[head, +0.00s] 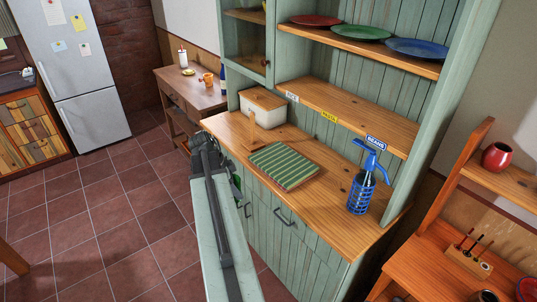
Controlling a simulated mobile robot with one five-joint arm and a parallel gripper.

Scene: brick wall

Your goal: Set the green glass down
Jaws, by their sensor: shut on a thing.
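My gripper (207,152) is at the far end of my arm, just left of the green dresser's wooden counter. My own arm hides most of it, and its fingertips are hard to make out. A small bright green patch (237,182) shows just right of the arm's end, in front of the dresser's front face. It looks like part of the green glass, held in my gripper; the rest of the glass is hidden. The wooden counter (335,200) of the dresser is to the right of my gripper.
On the counter are a green striped cloth or board (284,166), a white box with a wooden lid (262,108) and a blue siphon bottle (366,180). Plates stand on the shelf above. A side table (180,92) holds a candle and an orange mug. Bare counter lies around the striped piece.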

